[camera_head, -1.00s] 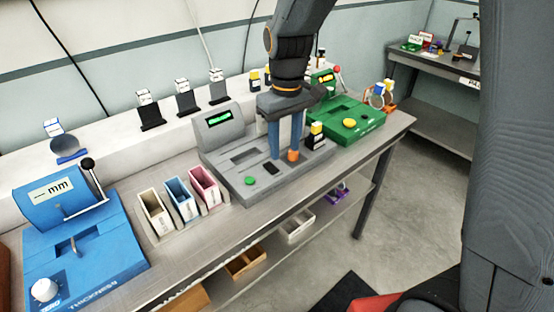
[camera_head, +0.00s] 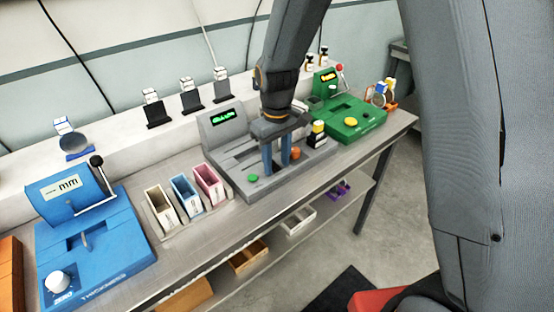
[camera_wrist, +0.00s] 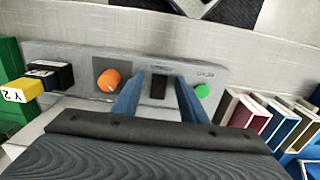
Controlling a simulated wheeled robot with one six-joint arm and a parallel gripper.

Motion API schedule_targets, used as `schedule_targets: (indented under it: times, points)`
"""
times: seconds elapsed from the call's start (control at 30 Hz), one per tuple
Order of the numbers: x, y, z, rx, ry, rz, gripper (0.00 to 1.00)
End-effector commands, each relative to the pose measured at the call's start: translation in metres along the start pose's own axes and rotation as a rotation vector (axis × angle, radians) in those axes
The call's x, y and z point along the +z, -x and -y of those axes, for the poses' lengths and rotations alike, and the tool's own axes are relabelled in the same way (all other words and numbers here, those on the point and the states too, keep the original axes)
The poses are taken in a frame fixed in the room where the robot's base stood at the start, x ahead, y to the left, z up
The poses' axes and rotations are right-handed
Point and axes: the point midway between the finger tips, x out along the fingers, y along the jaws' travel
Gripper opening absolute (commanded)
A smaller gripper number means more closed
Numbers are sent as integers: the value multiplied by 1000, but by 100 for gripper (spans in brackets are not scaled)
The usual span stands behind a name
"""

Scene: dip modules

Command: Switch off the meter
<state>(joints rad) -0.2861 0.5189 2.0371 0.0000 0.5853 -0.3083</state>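The meter (camera_head: 228,148) is a grey console with a lit green display (camera_head: 228,117). It has a green button (camera_head: 253,178) and an orange knob (camera_head: 295,153) on its front part. In the wrist view, a black rocker switch (camera_wrist: 158,87) sits between the orange knob (camera_wrist: 108,80) and the green button (camera_wrist: 202,91). My gripper (camera_head: 277,169) is over the front of the meter, its two blue fingers apart and nothing between them in its hold. The fingers appear on either side of the switch in the wrist view; contact cannot be told.
A green device (camera_head: 352,118) is farther right. Pink, blue and cream bins (camera_head: 184,197) stand to the left, then a blue thickness gauge (camera_head: 95,250).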

Motion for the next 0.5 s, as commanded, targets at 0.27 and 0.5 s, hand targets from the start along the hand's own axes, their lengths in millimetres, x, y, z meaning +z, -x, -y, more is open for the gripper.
schedule_targets:
  times: [0.27,0.5]
  points:
    - [0,0,0,0,0,0,14]
    - [-1,0,0,-1,1,15,0]
